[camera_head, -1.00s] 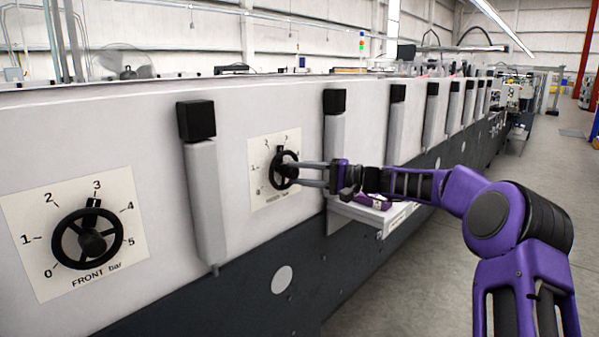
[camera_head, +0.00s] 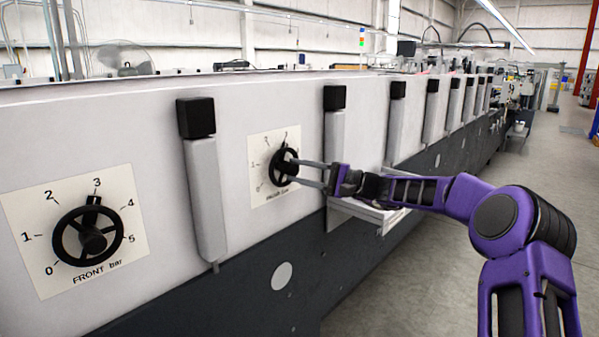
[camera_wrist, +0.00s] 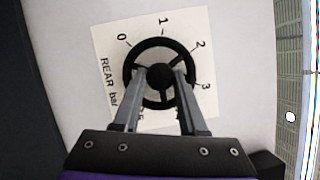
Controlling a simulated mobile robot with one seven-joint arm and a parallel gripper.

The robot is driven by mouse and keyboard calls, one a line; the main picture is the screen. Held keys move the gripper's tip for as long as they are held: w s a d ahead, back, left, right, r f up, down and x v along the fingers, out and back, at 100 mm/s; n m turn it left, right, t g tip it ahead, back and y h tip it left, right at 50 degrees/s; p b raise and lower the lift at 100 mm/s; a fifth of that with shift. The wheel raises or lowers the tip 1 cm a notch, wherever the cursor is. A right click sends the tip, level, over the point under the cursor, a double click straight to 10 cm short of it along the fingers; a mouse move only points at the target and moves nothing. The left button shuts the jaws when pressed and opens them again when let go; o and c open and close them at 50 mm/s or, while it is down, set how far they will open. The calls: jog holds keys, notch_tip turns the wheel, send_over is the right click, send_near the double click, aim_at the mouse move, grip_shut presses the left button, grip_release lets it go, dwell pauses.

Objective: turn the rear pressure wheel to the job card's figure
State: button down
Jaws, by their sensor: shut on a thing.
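The rear pressure wheel (camera_wrist: 133,55) is black and spoked, on a white scale plate (camera_wrist: 103,40) marked REAR bar in the wrist view. The figures 0, 1, 2 and 3 show there; the lower scale is partly covered. In the head view the wheel (camera_head: 273,166) is at centre left. My gripper (camera_wrist: 160,74) is shut on this wheel, with one finger on each side of the hub; it also shows in the head view (camera_head: 294,172). The fingers hide part of the rim, and the pointer's exact reading is unclear. I cannot make out a job card.
A second black wheel (camera_head: 58,232) on a FRONT bar plate is at the left, its pointer by 3. Grey upright handles with black tops (camera_head: 205,180) stand along the machine side. A small shelf (camera_head: 365,213) sits under my arm. The floor at right is clear.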

jog(key=shift+c, duration=2.2)
grip_release()
jog(key=v, duration=1.7)
jog(key=shift+d, duration=0.2)
jog(key=shift+s, duration=0.1)
